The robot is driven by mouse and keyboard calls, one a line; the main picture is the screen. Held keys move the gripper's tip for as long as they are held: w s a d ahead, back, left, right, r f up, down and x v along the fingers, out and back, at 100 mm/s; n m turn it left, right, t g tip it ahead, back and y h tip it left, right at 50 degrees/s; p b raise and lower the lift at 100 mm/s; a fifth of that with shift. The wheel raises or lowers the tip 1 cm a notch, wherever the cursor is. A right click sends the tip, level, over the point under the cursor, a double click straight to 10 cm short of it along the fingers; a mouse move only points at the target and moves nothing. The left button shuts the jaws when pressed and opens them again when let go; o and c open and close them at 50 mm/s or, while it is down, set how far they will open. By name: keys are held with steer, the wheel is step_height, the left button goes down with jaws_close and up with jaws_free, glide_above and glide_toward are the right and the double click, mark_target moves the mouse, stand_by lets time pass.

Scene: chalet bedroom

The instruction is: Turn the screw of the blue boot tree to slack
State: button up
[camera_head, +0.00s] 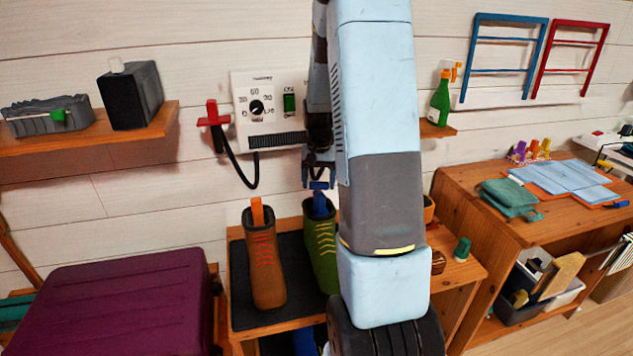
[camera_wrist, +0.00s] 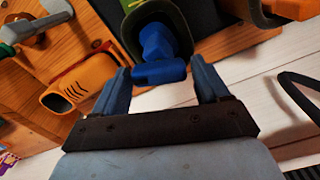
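The blue boot tree (camera_head: 320,205) stands in the green boot (camera_head: 322,245) on the low wooden bench. In the wrist view the tree (camera_wrist: 156,42) sits inside the boot's opening, with its blue screw handle (camera_wrist: 160,72) as a short crossbar. My gripper (camera_wrist: 160,66) is open, one blue finger on each side of the handle, with gaps visible at both ends. In the head view my gripper (camera_head: 319,172) is just above the handle, partly hidden by my arm. A brown boot (camera_head: 265,265) with an orange boot tree (camera_head: 257,212) stands to the left.
A wall panel (camera_head: 270,105) with a dial, and a cable below it, is behind my gripper. A purple case (camera_head: 130,310) is at the left. A green stopper-like item (camera_head: 462,248) sits on the bench at right. An orange slotted item (camera_wrist: 82,84) lies left of my gripper.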

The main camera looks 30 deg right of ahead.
mark_target(319, 182)
steer(key=shift+o, duration=1.3)
step_height(319, 182, up, 14)
steer(key=shift+f, duration=0.15)
